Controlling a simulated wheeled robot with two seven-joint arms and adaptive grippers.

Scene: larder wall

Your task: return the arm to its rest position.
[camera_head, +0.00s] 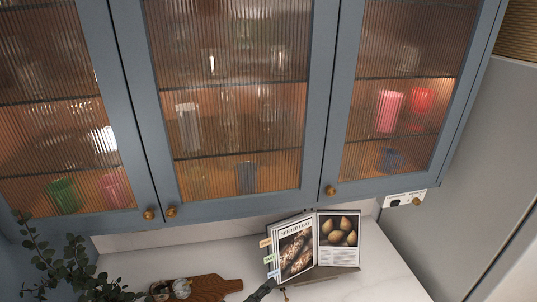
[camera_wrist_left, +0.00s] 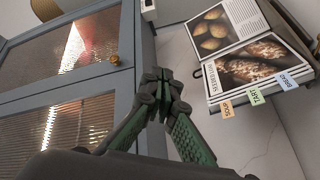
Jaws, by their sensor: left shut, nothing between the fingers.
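My left gripper (camera_head: 266,289) shows at the bottom edge of the head view, in front of the open cookbook; only its tip end is in the picture. In the left wrist view my left gripper (camera_wrist_left: 163,82) has its two green-padded dark fingers together, with nothing between them. It touches nothing that I can see. My right gripper is in neither view.
Blue wall cabinets (camera_head: 326,100) with ribbed glass doors are shut above the counter (camera_head: 385,270). The open cookbook (camera_head: 337,240) with tabs stands on it. A wooden board (camera_head: 208,287) with garlic and a leafy plant (camera_head: 72,270) are at left. The counter at right is clear.

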